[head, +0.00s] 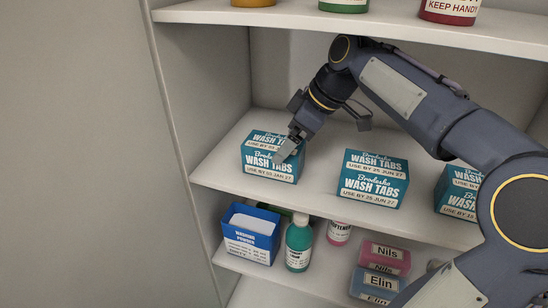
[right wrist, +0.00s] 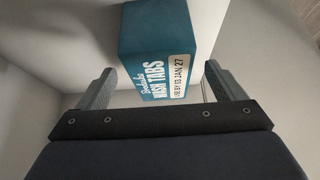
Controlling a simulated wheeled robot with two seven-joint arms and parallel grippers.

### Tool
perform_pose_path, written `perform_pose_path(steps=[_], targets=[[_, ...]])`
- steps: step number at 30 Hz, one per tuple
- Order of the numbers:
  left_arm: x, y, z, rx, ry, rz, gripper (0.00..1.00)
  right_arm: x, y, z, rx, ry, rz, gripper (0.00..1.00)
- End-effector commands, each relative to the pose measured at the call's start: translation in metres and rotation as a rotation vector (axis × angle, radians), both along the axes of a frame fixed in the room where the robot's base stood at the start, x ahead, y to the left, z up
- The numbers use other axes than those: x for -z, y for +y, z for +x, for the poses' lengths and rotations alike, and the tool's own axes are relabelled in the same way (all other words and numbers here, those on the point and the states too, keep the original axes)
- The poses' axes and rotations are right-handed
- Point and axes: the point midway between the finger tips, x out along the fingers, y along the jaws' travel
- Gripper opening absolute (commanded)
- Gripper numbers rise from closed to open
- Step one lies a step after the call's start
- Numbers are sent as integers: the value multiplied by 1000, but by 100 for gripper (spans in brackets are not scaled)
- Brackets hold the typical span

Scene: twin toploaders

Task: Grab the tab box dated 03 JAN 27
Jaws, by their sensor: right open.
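A teal wash tabs box (head: 270,168) stands at the left of the middle shelf, its label ending in JAN 27; the day digits are hard to read. In the right wrist view this box (right wrist: 152,45) shows a white date strip with JAN 27, just ahead of the jaws and roughly between them. My right gripper (right wrist: 160,88) is open and empty. In the head view it (head: 289,147) reaches down to the box, and a finger covers part of its top and right side. Whether it touches the box I cannot tell. My left gripper is out of view.
A similar teal box (head: 373,181) dated JUN 27 stands to the right, and another (head: 458,193) is partly behind my arm. The upper shelf (head: 300,17) is close above. Below are a blue washing powder box (head: 249,236), bottles and name-labelled containers.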

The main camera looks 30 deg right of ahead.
Motion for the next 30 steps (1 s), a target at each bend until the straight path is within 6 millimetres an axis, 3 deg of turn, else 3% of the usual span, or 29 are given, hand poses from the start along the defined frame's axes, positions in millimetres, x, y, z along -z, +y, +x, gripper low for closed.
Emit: perform_pose_path(steps=[8,12,17,30], targets=[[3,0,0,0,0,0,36,1,16,18,-4,0,0,89],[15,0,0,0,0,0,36,27,22,26,0,3,0,89],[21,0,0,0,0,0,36,42,29,33,0,1,1,89],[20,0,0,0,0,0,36,43,30,35,0,0,0,89]])
